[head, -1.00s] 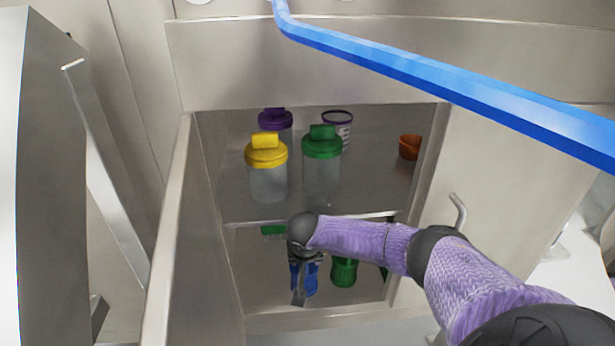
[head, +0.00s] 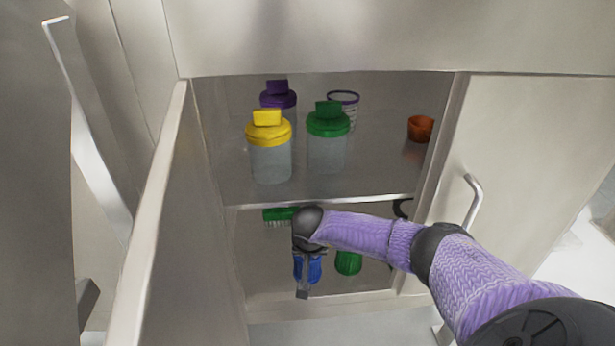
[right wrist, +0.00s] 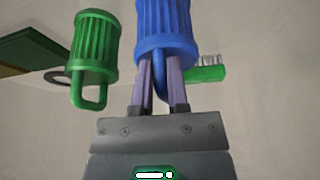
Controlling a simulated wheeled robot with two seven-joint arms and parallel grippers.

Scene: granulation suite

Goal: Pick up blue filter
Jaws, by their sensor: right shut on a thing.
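The blue filter (head: 311,268) is in the lower compartment of the open cabinet, partly hidden behind my right gripper (head: 303,290). In the right wrist view the blue filter (right wrist: 165,30) is a ribbed cylinder with a loop handle, and my right gripper (right wrist: 160,85) is shut on that loop. A green filter (right wrist: 95,48) of like shape, with its own loop, is to the left of it there. It also shows right of the gripper in the head view (head: 348,263). My left gripper is not in view.
A green brush (head: 279,215) lies behind in the lower compartment. On the shelf above stand yellow-lidded (head: 270,160), green-lidded (head: 327,150) and purple-lidded (head: 278,98) containers, a cup (head: 343,97) and an orange cup (head: 420,128). The cabinet's open door (head: 160,220) bounds the left side.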

